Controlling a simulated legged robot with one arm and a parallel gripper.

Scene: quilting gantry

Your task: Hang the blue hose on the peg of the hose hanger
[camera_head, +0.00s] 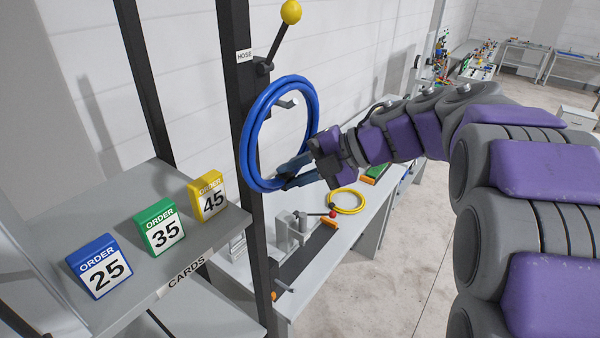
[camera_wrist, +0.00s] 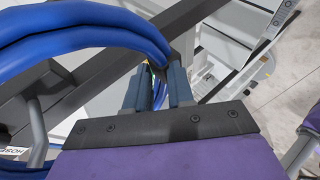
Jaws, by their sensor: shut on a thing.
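The blue hose (camera_head: 250,135) is a coiled ring held upright in front of the dark post in the head view. Its thick strands also fill the upper left of the wrist view (camera_wrist: 90,25). My gripper (camera_head: 288,177) is shut on the lower right of the coil; its two fingers (camera_wrist: 158,88) show in the wrist view. The hose hanger's post (camera_head: 240,30) carries a HOSE label. A grey peg with a pale tip (camera_head: 287,103) shows through the upper part of the coil's opening. I cannot tell whether the coil is around the peg or in front of it.
A lever with a yellow ball (camera_head: 290,12) sticks out above the coil. A shelf (camera_head: 205,240) with blue, green and yellow order cards is at lower left. A bench (camera_head: 370,215) with a yellow ring (camera_head: 346,209) lies below. Open floor is at right.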

